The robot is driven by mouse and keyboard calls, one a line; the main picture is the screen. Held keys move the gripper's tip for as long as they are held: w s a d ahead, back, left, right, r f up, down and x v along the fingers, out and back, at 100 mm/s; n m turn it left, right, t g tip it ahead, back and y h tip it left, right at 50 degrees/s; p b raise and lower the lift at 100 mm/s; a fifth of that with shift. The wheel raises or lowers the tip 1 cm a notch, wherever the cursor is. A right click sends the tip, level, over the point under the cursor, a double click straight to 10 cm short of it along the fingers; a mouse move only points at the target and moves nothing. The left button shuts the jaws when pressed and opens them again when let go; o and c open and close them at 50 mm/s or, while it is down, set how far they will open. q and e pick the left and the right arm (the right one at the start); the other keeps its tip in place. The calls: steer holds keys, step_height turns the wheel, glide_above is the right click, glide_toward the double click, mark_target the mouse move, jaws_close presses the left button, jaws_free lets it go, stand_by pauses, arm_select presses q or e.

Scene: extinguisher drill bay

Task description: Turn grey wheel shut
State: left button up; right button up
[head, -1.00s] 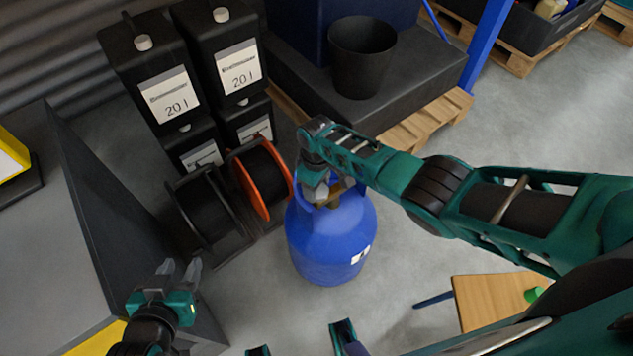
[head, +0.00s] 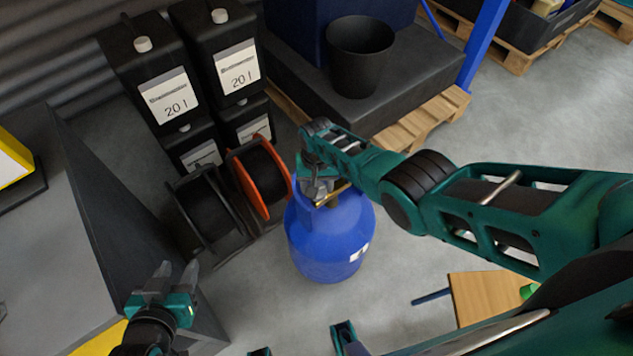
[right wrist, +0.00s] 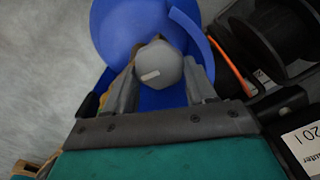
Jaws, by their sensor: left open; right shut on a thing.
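A blue gas cylinder (head: 325,240) stands upright on the floor in the middle of the head view. Its grey wheel (right wrist: 158,72), with a pale mark on top, shows in the right wrist view inside the blue collar (right wrist: 187,30). My right gripper (right wrist: 160,82) is shut on the grey wheel, one finger on each side. In the head view my right gripper (head: 318,190) reaches the cylinder's top from above and mostly hides the wheel. My left gripper (head: 178,273) is open and empty at the lower left, beside the grey bench and away from the cylinder.
Cable reels, one orange (head: 262,177) and one black (head: 208,208), stand close left of the cylinder. Black 20 l canisters (head: 168,95) are stacked behind them. A black bucket (head: 361,58) stands on a dark platform behind. A grey bench (head: 45,255) is at left.

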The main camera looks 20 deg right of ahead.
steer(key=shift+d+m, duration=0.1)
steer(key=shift+m, duration=1.5)
steer(key=o, duration=1)
steer(key=shift+o, duration=0.2)
step_height(320, 180, up, 13)
steer(key=p, duration=0.6)
steer(key=shift+s+f, duration=0.1)
